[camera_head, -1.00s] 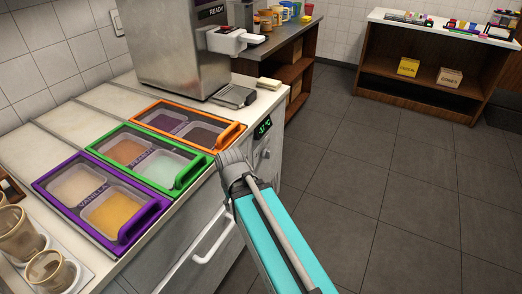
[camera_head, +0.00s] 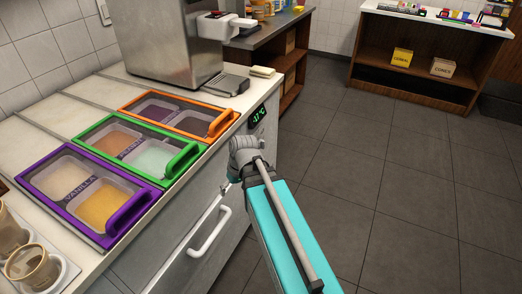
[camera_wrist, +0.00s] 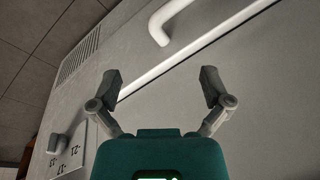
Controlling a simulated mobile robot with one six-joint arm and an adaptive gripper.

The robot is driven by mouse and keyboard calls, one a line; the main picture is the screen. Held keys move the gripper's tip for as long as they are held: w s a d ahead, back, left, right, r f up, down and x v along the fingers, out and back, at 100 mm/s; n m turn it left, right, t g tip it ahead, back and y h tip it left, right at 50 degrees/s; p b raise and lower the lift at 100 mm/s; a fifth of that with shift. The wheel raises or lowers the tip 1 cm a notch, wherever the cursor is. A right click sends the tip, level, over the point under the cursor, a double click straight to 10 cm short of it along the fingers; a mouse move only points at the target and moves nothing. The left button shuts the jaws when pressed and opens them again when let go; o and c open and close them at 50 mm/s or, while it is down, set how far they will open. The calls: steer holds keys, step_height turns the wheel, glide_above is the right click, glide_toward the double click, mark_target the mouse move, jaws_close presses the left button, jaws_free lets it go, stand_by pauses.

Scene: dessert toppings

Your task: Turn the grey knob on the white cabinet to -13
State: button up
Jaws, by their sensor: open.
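The white cabinet (camera_head: 168,250) stands at left with its front facing right. The small dark display (camera_head: 258,116) near its top edge shows green digits that look like -17 °C. My gripper (camera_head: 243,152) is beside the cabinet front, below the display, and my arm hides the knob in the head view. In the wrist view the grey knob (camera_wrist: 57,143) sits at the lower left on a pale plate with dark markings (camera_wrist: 69,158). My gripper (camera_wrist: 160,77) is open and empty there, with both fingers apart and the knob off to their left, untouched.
A white bar handle (camera_head: 210,232) sticks out from the cabinet front; it also crosses the top of the wrist view (camera_wrist: 158,25). Purple (camera_head: 112,232), green and orange framed topping lids lie on top. The floor (camera_head: 370,190) at right is clear.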

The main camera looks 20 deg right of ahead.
steer(key=w+d+f+n+t+y+b, duration=0.2)
steer(key=w+d+f+y+b, duration=0.25)
steer(key=w+b, duration=0.2)
steer(key=n+t+y+b, duration=0.4)
steer(key=t+b, duration=0.8)
steer(key=b, duration=0.4)
glide_toward(264, 144)
steer(key=v, duration=0.3)
steer(key=shift+w+d, duration=0.1)
steer(key=shift+d, duration=0.1)
steer(key=shift+w+a, duration=0.1)
steer(key=shift+w, duration=0.05)
steer(key=x, duration=1.3)
steer(key=shift+w+a+f, duration=0.15)
steer(key=shift+a+f, duration=0.05)
steer(key=shift+f, duration=0.05)
